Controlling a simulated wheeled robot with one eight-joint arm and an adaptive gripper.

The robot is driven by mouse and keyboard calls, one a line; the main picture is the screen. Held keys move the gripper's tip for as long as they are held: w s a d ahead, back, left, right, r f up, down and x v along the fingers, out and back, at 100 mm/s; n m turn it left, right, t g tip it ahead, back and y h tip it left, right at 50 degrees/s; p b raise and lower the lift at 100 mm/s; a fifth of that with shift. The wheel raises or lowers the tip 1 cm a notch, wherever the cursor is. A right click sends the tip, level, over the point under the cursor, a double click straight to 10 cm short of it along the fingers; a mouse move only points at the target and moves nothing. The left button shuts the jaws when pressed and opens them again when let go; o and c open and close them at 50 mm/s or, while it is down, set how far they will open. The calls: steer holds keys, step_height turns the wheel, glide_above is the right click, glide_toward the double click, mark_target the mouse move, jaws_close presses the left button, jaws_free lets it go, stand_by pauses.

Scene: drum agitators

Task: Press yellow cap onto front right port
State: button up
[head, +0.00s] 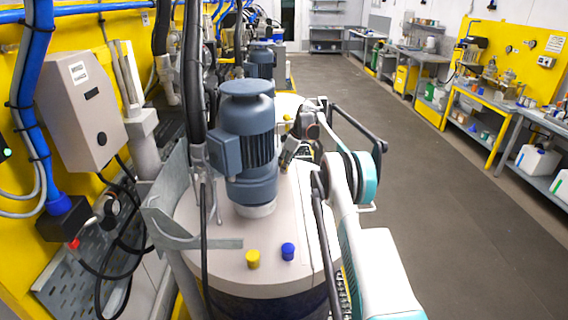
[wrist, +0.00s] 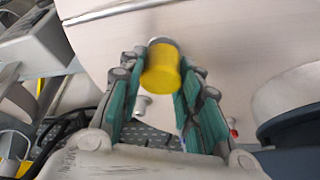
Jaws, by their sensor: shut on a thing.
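My gripper (wrist: 162,80) is shut on a yellow cap (wrist: 161,68), which sits between its green-padded fingers in the wrist view. The pale drum lid fills the background beyond the cap; a small grey-and-white ring shows at the cap's far end, and I cannot tell whether it touches a port. In the head view my gripper (head: 290,152) is at the right side of the blue-grey motor, over the pale drum lid (head: 222,262). Another yellow cap (head: 253,259) and a blue cap (head: 288,251) stand upright at the lid's front.
The motor (head: 248,140) stands on the lid, left of my gripper. A metal bracket (head: 185,235) and hanging cables border the left side. A grey control box (head: 82,108) is on the yellow wall. The floor (head: 450,210) to the right is clear up to the workbenches.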

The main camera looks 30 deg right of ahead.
steer(key=shift+f+b, duration=0.35)
steer(key=shift+f, duration=0.2)
stand_by(0.5)
steer(key=shift+f, duration=0.1)
steer(key=shift+c, duration=1)
steer(key=o, duration=1)
steer(key=shift+o, duration=0.2)
steer(key=shift+r+p, duration=0.65)
steer(key=shift+r, duration=1.4)
